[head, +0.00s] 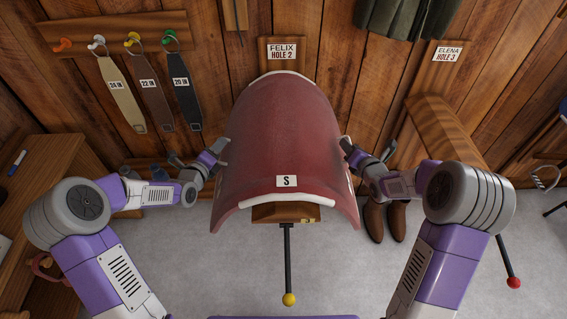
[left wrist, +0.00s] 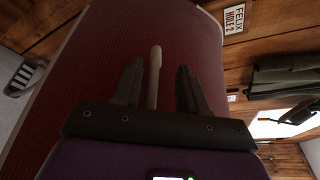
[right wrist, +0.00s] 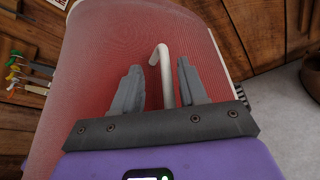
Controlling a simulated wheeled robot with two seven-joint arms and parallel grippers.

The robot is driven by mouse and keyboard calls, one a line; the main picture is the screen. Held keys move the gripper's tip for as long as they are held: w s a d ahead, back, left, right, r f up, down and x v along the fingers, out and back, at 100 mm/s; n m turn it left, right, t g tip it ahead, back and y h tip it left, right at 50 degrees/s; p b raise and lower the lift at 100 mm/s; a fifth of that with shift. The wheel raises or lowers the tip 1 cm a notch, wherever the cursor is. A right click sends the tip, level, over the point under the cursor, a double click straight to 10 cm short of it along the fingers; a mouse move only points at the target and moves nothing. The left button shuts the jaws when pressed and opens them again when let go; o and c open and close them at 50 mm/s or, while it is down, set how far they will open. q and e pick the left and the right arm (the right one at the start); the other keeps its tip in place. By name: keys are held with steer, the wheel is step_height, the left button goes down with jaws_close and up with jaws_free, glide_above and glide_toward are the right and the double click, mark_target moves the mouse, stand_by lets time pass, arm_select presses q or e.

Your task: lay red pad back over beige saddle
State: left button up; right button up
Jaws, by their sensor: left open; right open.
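The red pad (head: 285,130) lies draped in an arch over the wooden rack under the FELIX HOLE 2 sign, with an S label on its front. No beige saddle can be made out; a pale rim shows at the pad's back edge. My left gripper (head: 223,148) is open at the pad's left side; in the left wrist view a pale rod (left wrist: 154,75) stands between its fingers (left wrist: 157,80). My right gripper (head: 346,148) is open at the right side; in the right wrist view a pale hooked rod (right wrist: 163,75) lies between its fingers (right wrist: 157,78). Contact cannot be told.
A black rod with a yellow knob (head: 289,299) sticks out below the pad. An empty wooden rack (head: 440,125) stands right, under the ELENA HOLE 3 sign (head: 447,54). Brown boots (head: 373,220) stand below my right gripper. Straps (head: 150,85) hang at left; a wooden bench (head: 30,185) is far left.

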steer(key=shift+s+d+r, duration=0.1)
steer(key=shift+s, duration=0.05)
arm_select(q)
steer(key=v, duration=1.2)
arm_select(e)
steer(key=v, duration=1.1)
steer(key=shift+s, duration=0.35)
steer(key=shift+d, duration=0.1)
